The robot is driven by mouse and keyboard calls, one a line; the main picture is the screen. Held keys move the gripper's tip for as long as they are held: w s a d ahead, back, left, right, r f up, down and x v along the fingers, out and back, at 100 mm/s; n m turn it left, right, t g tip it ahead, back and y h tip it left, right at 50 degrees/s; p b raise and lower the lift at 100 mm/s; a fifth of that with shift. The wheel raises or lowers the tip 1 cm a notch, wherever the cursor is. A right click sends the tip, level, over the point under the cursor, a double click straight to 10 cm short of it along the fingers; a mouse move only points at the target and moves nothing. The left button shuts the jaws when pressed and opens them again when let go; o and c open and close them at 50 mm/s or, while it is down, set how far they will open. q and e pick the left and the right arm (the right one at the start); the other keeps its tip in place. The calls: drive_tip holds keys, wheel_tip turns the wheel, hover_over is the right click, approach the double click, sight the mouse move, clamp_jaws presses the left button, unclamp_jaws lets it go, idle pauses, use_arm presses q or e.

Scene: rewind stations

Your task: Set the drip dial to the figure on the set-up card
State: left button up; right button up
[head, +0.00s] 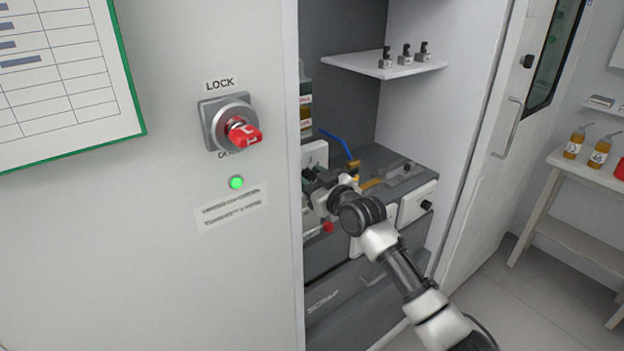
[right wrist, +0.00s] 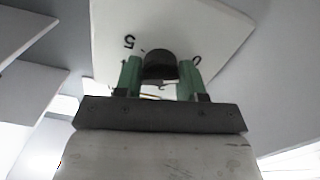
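The drip dial shows in the right wrist view as a black knob (right wrist: 160,65) on a white plate (right wrist: 215,30) marked with figures. A "5" is left of the knob and a "0" right of it; other marks are partly hidden. My right gripper (right wrist: 160,78) has its green fingers on either side of the knob, apparently touching it. In the head view the right gripper (head: 314,186) is inside the open bay, and the knob cannot be made out there. My left gripper is not in view. I cannot make out a set-up card with a readable figure.
A LOCK switch (head: 239,132) with a red key and a lit green lamp (head: 236,182) are on the left panel. A green-framed chart (head: 70,75) hangs at upper left. A blue-handled lever (head: 340,145) and a shelf (head: 385,65) are near the arm. Bottles (head: 599,150) stand at right.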

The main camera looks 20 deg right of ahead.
drive_tip(key=shift+m, duration=0.3)
drive_tip(key=shift+c, duration=0.4)
drive_tip(key=m+p, duration=0.1)
drive_tip(key=m, duration=0.2)
drive_tip(key=m+p, duration=0.2)
drive_tip(key=m, duration=0.3)
idle(0.5)
drive_tip(key=o, duration=0.9)
drive_tip(key=shift+d, duration=0.1)
